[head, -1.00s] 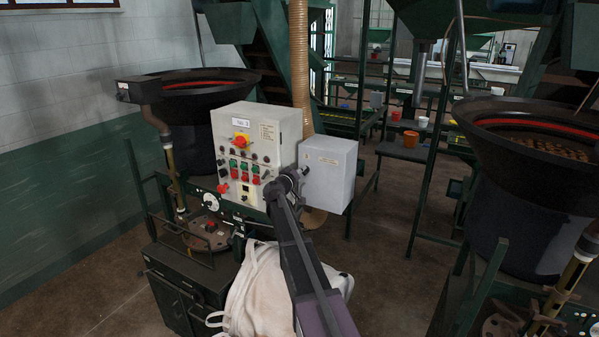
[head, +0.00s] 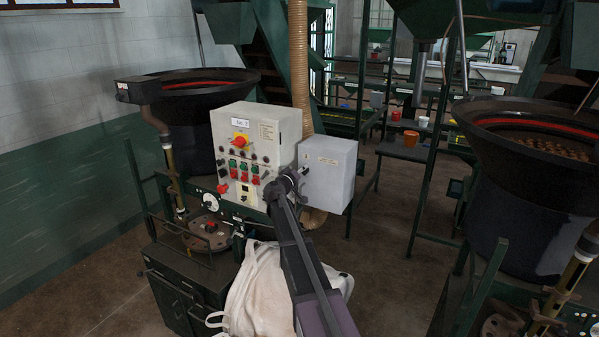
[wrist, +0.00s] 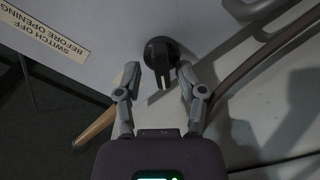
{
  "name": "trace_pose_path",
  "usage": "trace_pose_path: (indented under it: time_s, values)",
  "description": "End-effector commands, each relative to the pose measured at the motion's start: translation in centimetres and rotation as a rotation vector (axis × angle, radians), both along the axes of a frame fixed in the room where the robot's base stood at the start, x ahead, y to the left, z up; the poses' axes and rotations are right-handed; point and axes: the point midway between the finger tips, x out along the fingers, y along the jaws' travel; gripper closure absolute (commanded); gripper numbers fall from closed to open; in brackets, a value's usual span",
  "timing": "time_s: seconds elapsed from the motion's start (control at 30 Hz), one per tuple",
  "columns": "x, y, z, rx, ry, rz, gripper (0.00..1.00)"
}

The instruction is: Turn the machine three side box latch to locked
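The side box (head: 328,172) is a light grey box on the right of the machine's control panel (head: 250,150). In the wrist view its grey face (wrist: 120,30) carries a black rotary latch (wrist: 160,58) with a bar handle pointing toward my gripper. The latch also shows small in the head view (head: 305,170). My gripper (wrist: 158,72) is open, with one finger on each side of the latch handle. Gaps show between the fingers and the handle, so it is not gripped. In the head view my arm hides most of the gripper.
A label reading "SWITCH OFF BEFORE OPENING" (wrist: 48,34) is on the box face. A grey handle and a brown cable (wrist: 265,55) run close to the right finger in the wrist view. A white bag (head: 262,285) hangs below my arm.

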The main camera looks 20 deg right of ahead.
Motion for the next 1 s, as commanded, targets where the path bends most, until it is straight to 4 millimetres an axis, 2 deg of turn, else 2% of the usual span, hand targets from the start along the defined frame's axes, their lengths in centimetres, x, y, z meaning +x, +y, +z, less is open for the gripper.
trace_pose_path:
  time_s: [0.27, 0.47, 1.0]
  values:
    - [-0.1, 0.2, 0.0, 0.001, -0.001, 0.003, 0.49]
    - [-0.8, 1.2, 0.0, 0.001, 0.0, 0.004, 0.49]
    - [-5.9, 7.4, 0.0, 0.001, 0.0, 0.004, 0.49]
